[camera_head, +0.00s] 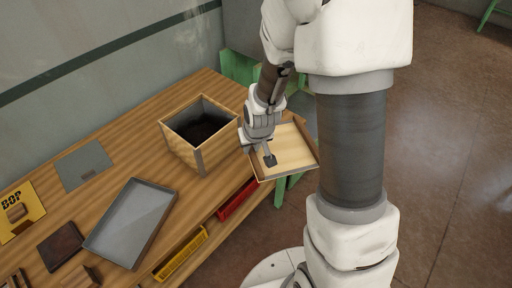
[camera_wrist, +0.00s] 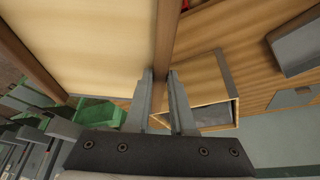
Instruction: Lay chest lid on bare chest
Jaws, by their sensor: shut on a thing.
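The bare chest (camera_head: 182,149) is an open wooden box with a dark inside, standing upright on the bench near its far right end. My gripper (camera_head: 268,156) is shut on the rim of the chest lid (camera_head: 292,150), a shallow pale wooden panel with a raised brown edge. The lid is held to the right of the chest, apart from it, off the bench's end. In the wrist view the fingers (camera_wrist: 162,88) pinch the lid's brown rim, and the lid's pale face (camera_wrist: 90,45) fills the upper left. The chest (camera_wrist: 204,78) shows behind the fingers.
The wooden bench (camera_head: 118,165) also holds a grey tray (camera_head: 130,222), a flat grey plate (camera_head: 84,165), a yellow panel marked BOP (camera_head: 22,208) and a dark brown block (camera_head: 60,246). Red (camera_head: 238,198) and yellow (camera_head: 181,254) bins sit below its front edge. A wall runs behind.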

